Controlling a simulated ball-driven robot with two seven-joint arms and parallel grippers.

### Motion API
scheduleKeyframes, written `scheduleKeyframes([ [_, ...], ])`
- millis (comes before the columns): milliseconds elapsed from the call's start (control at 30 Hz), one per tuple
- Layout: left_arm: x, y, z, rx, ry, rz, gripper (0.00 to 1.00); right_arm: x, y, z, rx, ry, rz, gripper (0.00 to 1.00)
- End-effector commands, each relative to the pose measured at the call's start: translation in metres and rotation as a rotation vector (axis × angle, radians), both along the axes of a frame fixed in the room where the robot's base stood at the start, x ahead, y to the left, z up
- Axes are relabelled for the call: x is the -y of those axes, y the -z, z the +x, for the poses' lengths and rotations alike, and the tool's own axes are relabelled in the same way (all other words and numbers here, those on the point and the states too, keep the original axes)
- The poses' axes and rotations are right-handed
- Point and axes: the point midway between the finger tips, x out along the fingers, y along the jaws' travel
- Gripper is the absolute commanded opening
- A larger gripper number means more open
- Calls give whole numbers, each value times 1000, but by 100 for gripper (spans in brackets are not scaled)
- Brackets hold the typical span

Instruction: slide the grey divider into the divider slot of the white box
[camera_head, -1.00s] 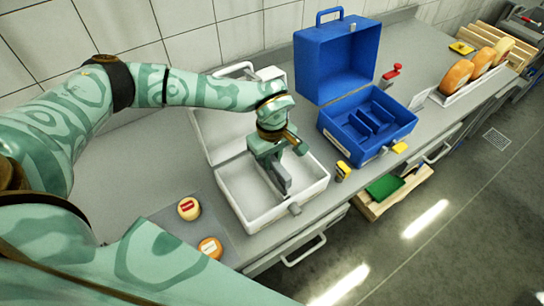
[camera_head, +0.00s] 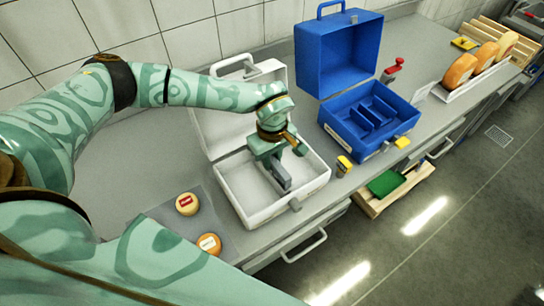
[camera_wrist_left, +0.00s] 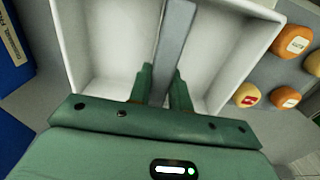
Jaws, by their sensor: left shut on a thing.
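The white box (camera_head: 240,212) stands open on the counter, its lid (camera_head: 208,112) raised at the back. My left gripper (camera_head: 268,158) reaches down into it from above and is shut on the grey divider (camera_head: 282,182). The divider is inside the box, between its walls. The left wrist view shows the divider (camera_wrist_left: 174,45) as a narrow grey strip running out from between the green fingers (camera_wrist_left: 160,88), with white box floor (camera_wrist_left: 125,40) on both sides. The slot is hidden, so I cannot tell whether the divider is in it. My right gripper is not in view.
A blue box (camera_head: 341,138) with compartments stands open right of the white box. A small yellow-topped item (camera_head: 344,165) sits between them. Two small cheeses (camera_head: 187,203) lie on a grey mat at the left. Cheese wheels (camera_head: 460,71) stand at the far right.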

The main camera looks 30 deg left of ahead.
Motion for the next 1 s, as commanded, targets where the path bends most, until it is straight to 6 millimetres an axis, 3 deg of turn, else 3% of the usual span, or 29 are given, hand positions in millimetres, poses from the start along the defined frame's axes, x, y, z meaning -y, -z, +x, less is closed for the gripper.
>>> scheduleKeyframes([
  [667,0,18,0,-1,0,1,0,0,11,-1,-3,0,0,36],
  [700,0,17,0,0,0,0,28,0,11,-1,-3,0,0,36],
  [767,0,17,0,0,0,0,45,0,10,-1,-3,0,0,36],
  [1000,0,17,0,-1,0,1,45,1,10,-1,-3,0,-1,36],
])
